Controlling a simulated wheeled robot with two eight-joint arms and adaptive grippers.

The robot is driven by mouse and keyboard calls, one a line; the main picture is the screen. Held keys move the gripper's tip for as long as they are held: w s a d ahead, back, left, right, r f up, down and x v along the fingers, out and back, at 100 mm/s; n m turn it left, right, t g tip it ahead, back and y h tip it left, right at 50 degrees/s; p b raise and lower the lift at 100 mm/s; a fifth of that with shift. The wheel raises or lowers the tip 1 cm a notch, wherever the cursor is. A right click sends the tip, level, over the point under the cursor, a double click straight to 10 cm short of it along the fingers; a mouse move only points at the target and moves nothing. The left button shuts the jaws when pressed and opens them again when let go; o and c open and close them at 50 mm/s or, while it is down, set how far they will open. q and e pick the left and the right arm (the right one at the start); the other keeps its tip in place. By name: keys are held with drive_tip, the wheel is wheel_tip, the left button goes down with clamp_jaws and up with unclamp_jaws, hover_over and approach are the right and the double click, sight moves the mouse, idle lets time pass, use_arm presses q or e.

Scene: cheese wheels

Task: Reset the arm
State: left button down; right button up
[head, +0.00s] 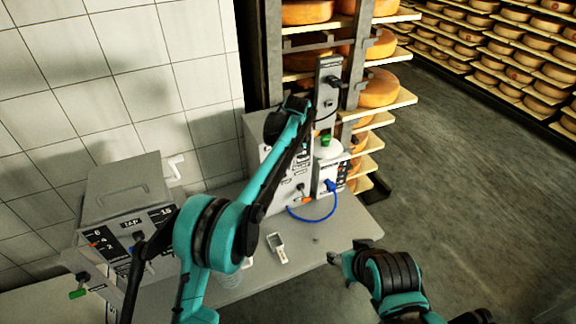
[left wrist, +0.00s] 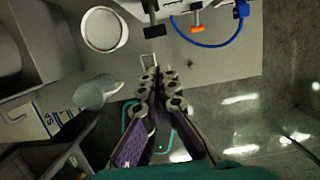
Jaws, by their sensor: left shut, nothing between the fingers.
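My left gripper (left wrist: 160,88) shows in the left wrist view with its fingers together and nothing between them. It is above the grey table (left wrist: 225,65), near a small white rectangular loop-like thing. In the head view my left arm (head: 210,232) reaches up across the middle, in front of the table. I cannot make out its fingers there.
A grey box with numbers (head: 125,190) stands left on the table, and a machine with a blue cable (head: 315,216) stands behind. Cheese shelves (head: 381,88) stand behind; the floor (head: 450,170) is clear on the right.

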use_arm(q)
drive_tip(key=shift+a, duration=0.1)
drive_tip(key=s+a+r+n+t+b, duration=0.1)
drive_tip(key=s+a+r+n+b, duration=0.15)
drive_tip(key=s+a+n, duration=0.55)
drive_tip(key=s+a+r+n+t+b, duration=0.15)
drive_tip(key=s+a+r+n, duration=0.25)
drive_tip(key=s+a+n, duration=0.4)
drive_tip(key=s+a+f+n+b, duration=0.1)
drive_tip(key=s+a+f+n, duration=0.2)
drive_tip(key=s, duration=0.4)
drive_tip(key=s+a+f+n+t+b, duration=0.1)
drive_tip(key=s+a+f+n+b, duration=0.1)
drive_tip(key=s+n, duration=0.4)
drive_tip(key=s+a+f+n+t+b, duration=0.1)
drive_tip(key=s+a+f+n, duration=0.3)
drive_tip(key=s+f+n, duration=0.2)
drive_tip(key=shift+s+f+n+h+b, duration=0.3)
drive_tip(key=shift+s+f+n+h, duration=0.1)
drive_tip(key=shift+s+n, duration=0.4)
